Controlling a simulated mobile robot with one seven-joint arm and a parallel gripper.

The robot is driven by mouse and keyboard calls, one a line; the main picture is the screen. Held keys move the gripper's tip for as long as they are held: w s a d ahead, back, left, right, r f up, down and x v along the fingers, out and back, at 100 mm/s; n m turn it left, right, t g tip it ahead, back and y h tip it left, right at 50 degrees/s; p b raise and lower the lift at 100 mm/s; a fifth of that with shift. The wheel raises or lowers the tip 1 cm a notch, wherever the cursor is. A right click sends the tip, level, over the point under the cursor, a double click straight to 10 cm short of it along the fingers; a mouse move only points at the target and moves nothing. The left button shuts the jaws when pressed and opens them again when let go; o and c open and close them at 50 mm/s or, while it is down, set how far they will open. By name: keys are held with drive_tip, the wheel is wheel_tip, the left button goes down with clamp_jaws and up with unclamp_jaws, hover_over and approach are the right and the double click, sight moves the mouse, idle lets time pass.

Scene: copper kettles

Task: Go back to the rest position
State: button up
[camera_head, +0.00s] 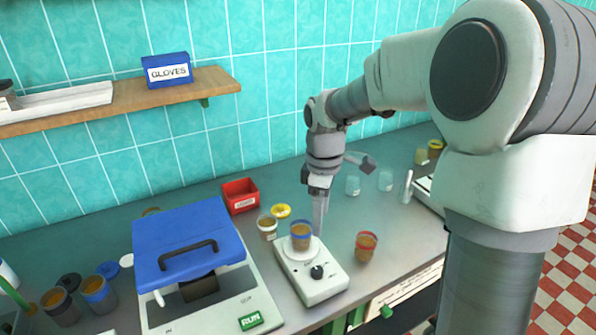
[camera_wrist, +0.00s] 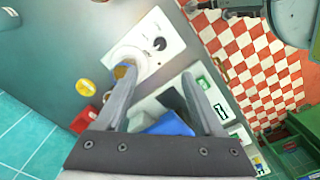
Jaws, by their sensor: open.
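My gripper (camera_head: 319,222) hangs from my arm, fingers pointing down, just above and beside a small white stirrer-like device with a round plate (camera_head: 322,284). In the wrist view my gripper (camera_wrist: 158,80) shows two spread fingers with nothing held between them. A jar of brown contents with a blue rim (camera_head: 300,236) stands upright on the device's plate. In the wrist view this jar (camera_wrist: 121,72) is partly hidden behind the left finger. Whether a finger touches the jar, I cannot tell.
A blue-lidded machine (camera_head: 190,241) stands left of the small device. An orange-rimmed jar (camera_head: 366,246) stands to its right. A red bin (camera_head: 240,195), a white-rimmed jar (camera_head: 267,228) and a yellow lid (camera_head: 281,211) are behind. A shelf (camera_head: 130,96) holds a gloves box (camera_head: 167,70).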

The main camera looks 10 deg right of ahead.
drive_tip(key=s+r+m+t, duration=0.2)
drive_tip(key=s+r+m, duration=0.3)
drive_tip(key=s, duration=0.5)
drive_tip(key=s+r+m+t, duration=0.3)
drive_tip(key=s+r+m, duration=0.2)
drive_tip(key=s, duration=0.5)
drive_tip(key=shift+s+m+t, duration=0.3)
drive_tip(key=shift+s+m, duration=0.1)
drive_tip(key=shift+m, duration=1)
drive_tip(key=shift+r, duration=0.1)
